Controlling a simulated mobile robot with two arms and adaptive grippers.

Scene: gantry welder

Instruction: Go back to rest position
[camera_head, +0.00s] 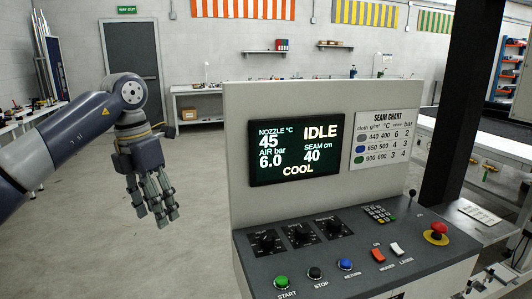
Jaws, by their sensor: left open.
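My left arm comes in from the left, and my left gripper (160,200) hangs in free air with its fingers pointing down. It is open and holds nothing. It is left of the control console (240,150) and apart from it. The console's screen (296,150) reads IDLE, nozzle 45 °C, air 6.0 bar, seam 40 cm, and COOL. My right gripper is not in view.
The console panel carries a green start button (282,281), a black stop button (315,273), three dark knobs and a red emergency stop (437,231). A dark upright post (468,100) stands at the right. Open grey floor (110,240) lies at the left, before a grey door (131,60).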

